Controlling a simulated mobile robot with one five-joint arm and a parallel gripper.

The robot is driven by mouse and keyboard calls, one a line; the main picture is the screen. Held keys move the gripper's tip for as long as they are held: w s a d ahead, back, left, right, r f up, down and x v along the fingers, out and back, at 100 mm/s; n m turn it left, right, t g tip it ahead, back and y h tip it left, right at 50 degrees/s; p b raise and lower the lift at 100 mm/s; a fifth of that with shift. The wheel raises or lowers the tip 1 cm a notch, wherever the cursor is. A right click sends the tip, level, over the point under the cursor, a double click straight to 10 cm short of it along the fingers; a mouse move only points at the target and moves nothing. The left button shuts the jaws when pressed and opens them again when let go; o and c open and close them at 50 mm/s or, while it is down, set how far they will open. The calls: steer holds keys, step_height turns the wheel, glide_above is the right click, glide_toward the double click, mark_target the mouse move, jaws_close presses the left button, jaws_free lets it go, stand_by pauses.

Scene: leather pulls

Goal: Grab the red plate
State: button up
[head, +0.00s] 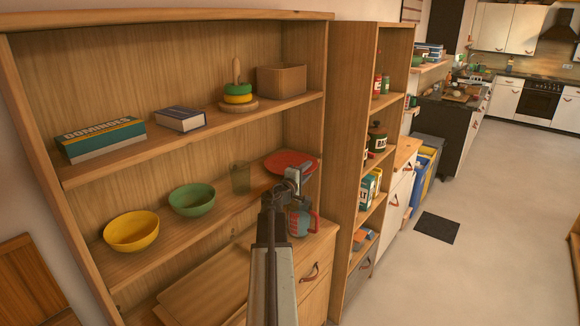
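The red plate (284,158) lies on the middle shelf (165,223) of the near wooden unit, at its right end. My gripper (298,172) is at the front of the plate in the picture and overlaps its near right part. My arm comes up from below and hides a little of the plate's front edge. The fingers are small and seen from behind, so I cannot tell whether they are open, shut or touching the rim.
A greenish glass (240,178) stands left of the plate, then a green bowl (192,199) and a yellow bowl (132,231). A red and grey jug (300,220) stands below on the counter. The upper shelf (200,135) runs above the plate. Open floor lies right.

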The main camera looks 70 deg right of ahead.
jaws_close()
stand_by(1.4)
